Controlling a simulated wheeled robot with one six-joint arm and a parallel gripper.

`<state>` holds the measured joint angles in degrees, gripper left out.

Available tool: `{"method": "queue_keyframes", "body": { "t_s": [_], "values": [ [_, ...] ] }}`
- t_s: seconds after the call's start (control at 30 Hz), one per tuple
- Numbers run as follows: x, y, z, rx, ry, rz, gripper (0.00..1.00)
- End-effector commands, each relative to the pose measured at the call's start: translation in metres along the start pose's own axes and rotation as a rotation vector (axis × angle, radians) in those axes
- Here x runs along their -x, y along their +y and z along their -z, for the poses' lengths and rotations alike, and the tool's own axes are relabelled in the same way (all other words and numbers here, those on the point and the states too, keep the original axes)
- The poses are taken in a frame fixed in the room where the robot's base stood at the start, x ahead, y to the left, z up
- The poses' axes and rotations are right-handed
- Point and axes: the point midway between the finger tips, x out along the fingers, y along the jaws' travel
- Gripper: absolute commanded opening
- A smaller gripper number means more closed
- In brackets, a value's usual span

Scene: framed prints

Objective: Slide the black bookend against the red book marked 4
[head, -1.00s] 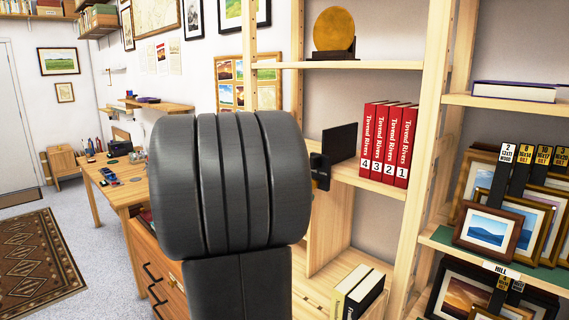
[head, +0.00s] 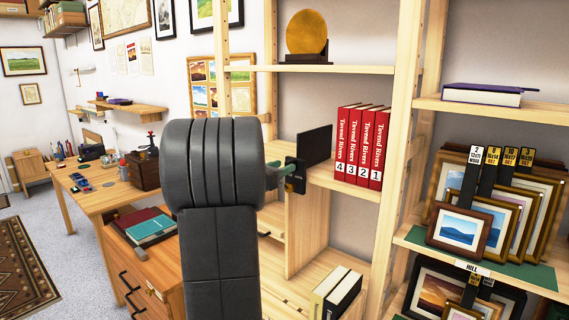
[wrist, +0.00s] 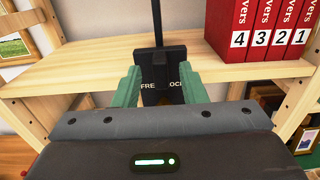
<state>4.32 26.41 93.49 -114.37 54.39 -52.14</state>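The black bookend (head: 314,147) stands upright on the wooden shelf, left of the red book marked 4 (head: 345,142). In the wrist view, its thin upright plate (wrist: 157,22) shows a clear gap to the red book marked 4 (wrist: 236,32). A black block (wrist: 150,97) with partly covered lettering, "FRE" and "OCI", is on its front. My gripper (wrist: 163,88) has its two green fingers spread, one at each side of this block. The fingers look apart from the narrow dark piece in the middle. In the head view, my gripper (head: 285,172) is at the bookend's front, partly behind my arm.
Red books marked 3 (head: 355,150), 2 and 1 stand right of book 4. The shelf board (wrist: 85,68) is bare left of the bookend. A wooden upright (head: 402,130) bounds the bay on the right. Framed pictures (head: 460,228) stand beyond it.

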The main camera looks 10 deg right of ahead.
Motion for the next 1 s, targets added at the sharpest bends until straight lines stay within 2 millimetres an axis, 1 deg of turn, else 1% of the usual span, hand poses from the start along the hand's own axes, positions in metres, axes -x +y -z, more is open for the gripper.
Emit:
{"method": "queue_keyframes", "body": {
  "t_s": [0.03,0.1,0.2,0.5,0.7,0.9,1.0],
  "values": [
    [-0.007,0.0,-0.001,0.001,0.001,0.001,0.38],
    [-0.013,0.0,-0.001,0.001,0.0,0.0,0.38],
    [-0.018,0.0,0.0,0.0,0.0,0.0,0.38],
    [-0.019,0.0,0.0,0.0,0.0,-0.001,0.38],
    [-0.019,0.0,0.0,0.0,0.0,-0.001,0.0],
    [-0.019,0.0,0.001,0.0,0.0,-0.001,0.0],
    [-0.019,-0.007,0.003,-0.001,0.0,0.0,0.0]
  ]
}}
